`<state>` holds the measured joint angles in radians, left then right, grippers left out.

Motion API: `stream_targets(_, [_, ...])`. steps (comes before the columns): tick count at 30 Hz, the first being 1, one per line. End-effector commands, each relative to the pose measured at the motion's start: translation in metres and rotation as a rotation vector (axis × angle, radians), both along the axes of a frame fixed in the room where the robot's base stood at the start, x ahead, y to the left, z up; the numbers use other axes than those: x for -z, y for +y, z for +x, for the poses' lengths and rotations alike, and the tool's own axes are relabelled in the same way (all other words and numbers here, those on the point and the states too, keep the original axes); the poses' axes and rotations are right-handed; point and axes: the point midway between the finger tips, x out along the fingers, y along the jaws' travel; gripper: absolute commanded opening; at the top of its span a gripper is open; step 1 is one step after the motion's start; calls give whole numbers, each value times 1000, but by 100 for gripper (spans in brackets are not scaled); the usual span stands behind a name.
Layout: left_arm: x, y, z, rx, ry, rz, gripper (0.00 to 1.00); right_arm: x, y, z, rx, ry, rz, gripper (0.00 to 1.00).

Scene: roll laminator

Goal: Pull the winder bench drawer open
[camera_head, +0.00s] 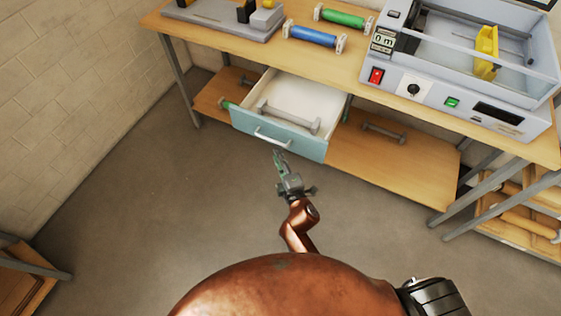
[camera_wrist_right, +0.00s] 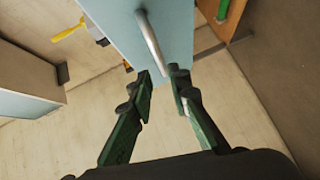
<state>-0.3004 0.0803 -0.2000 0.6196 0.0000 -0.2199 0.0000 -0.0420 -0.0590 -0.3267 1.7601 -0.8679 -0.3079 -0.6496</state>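The winder bench drawer (camera_head: 251,126) has a pale blue front and a white inside, and it stands pulled out under the bench top. A grey bar with end blocks (camera_head: 289,116) lies in it. Its silver handle (camera_head: 272,139) also shows in the right wrist view (camera_wrist_right: 149,38). My right gripper (camera_head: 279,156) is just in front of the handle. In the right wrist view its green fingers (camera_wrist_right: 161,76) are apart, with the handle just beyond the tips and nothing visibly held. Whether a fingertip touches the handle is unclear. My left gripper is not in view.
The wooden bench top (camera_head: 350,68) carries a laminator (camera_head: 470,70), a green roll (camera_head: 343,18), a blue roll (camera_head: 312,36) and a grey fixture (camera_head: 215,18). Bars lie on the lower shelf (camera_head: 390,165). A rack stands at right. The floor (camera_head: 170,210) before the drawer is clear.

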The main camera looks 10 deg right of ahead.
Motion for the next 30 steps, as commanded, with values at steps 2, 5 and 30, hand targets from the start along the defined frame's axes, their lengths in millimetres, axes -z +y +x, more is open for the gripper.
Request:
stream_targets(2, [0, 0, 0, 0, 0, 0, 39, -1, -1, -12, 0, 1, -1, 17])
stream_targets(5, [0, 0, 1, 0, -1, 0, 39, -3, -2, -21, 1, 0, -1, 17])
stream_targets(30, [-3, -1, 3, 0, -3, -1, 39, 39, -6, -31, 4, 80, 43, 17])
